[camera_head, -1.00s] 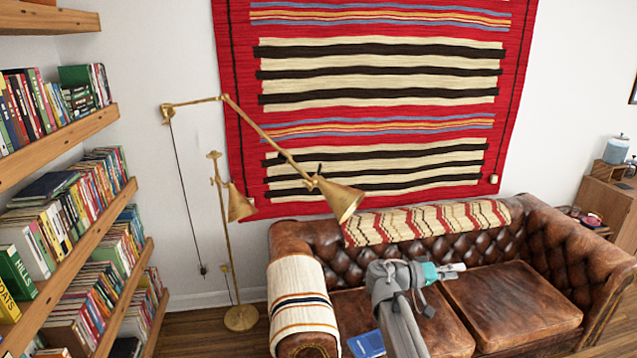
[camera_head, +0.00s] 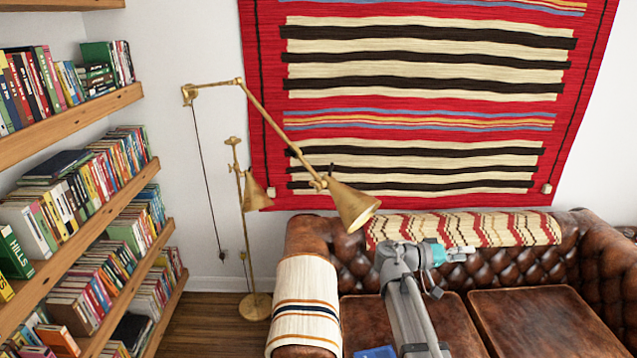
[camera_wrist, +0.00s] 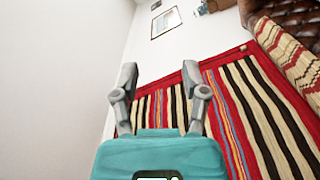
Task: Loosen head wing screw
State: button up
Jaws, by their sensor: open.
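A brass wall lamp (camera_head: 282,128) reaches out on a jointed arm, with its cone-shaped head (camera_head: 354,206) tilted down to the right. A small dark piece (camera_head: 331,170) stands up at the joint behind the head; it may be the head wing screw, but it is too small to tell. My gripper (camera_head: 462,252) is to the right of and below the lamp head, apart from it, in front of the sofa back. In the wrist view my gripper (camera_wrist: 159,73) is open, with nothing between its fingers. The lamp does not show in the wrist view.
A brass floor lamp (camera_head: 245,240) stands behind the wall lamp. Bookshelves (camera_head: 85,225) fill the left side. A leather sofa (camera_head: 550,315) with a striped throw (camera_head: 305,300) stands below. A red striped rug (camera_head: 420,120) hangs on the wall. Open air surrounds the lamp head.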

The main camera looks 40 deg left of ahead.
aim_at(317, 186)
jog(key=u, duration=0.25)
jog(key=i, duration=0.6)
jog(key=u, duration=0.85)
jog(key=i, duration=0.5)
jog(key=u, duration=0.35)
jog(key=k, duration=0.55)
jog(key=u, duration=0.15)
jog(key=i, duration=0.6)
jog(key=z, duration=0.1)
